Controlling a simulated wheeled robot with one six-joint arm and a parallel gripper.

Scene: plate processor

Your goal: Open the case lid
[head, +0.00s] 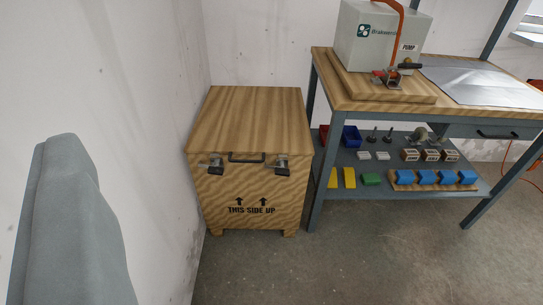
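The case (245,190) is a wooden box on short feet on the floor, near the centre of the head view. Its front bears the words "THIS SIDE UP" and two arrows. The lid (250,113) is flat and lies shut on top. A dark handle (247,157) sits on the upper front, between a left latch (213,167) and a right latch (281,167). I cannot tell whether the latches are fastened. My gripper does not show in this view.
A workbench (332,95) stands just right of the case, with a pump box (370,45) on top and small parts on its lower shelf (385,180). A white wall (140,100) runs close along the case's left. Floor (300,270) in front is clear.

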